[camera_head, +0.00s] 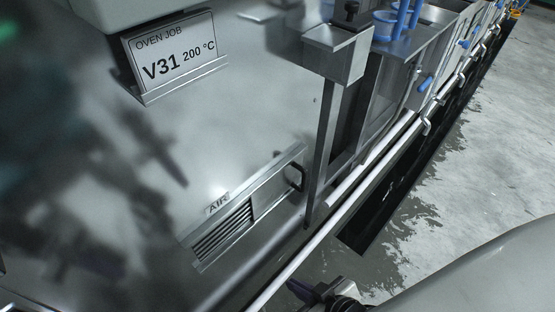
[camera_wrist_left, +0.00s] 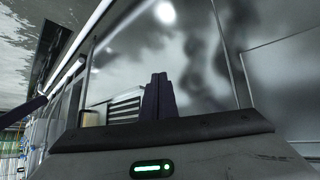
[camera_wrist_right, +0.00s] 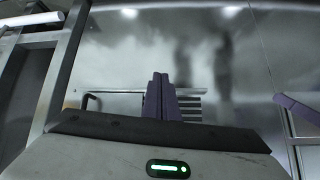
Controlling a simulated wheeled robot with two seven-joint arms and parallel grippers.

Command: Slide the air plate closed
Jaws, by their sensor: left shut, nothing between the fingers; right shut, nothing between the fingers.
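The air plate (camera_head: 275,192) is a flat metal slide in rails low on the oven's steel side, with a black handle (camera_head: 297,178) at its right end. Left of it, under the AIR label (camera_head: 217,204), the dark louvres (camera_head: 222,232) are uncovered. My right gripper (camera_head: 312,290) is shut and empty at the bottom of the head view, apart from the handle. Its fingers in the right wrist view (camera_wrist_right: 160,97) hide part of the plate and louvres. My left gripper (camera_wrist_left: 157,97) is shut and empty in the left wrist view, with louvres (camera_wrist_left: 124,103) behind it.
A sign reading V31 200 °C (camera_head: 175,62) sits in a holder above. A steel post (camera_head: 325,140) stands right of the handle, and a long pale rail (camera_head: 345,190) runs along the machine's foot. Open floor (camera_head: 480,130) lies to the right.

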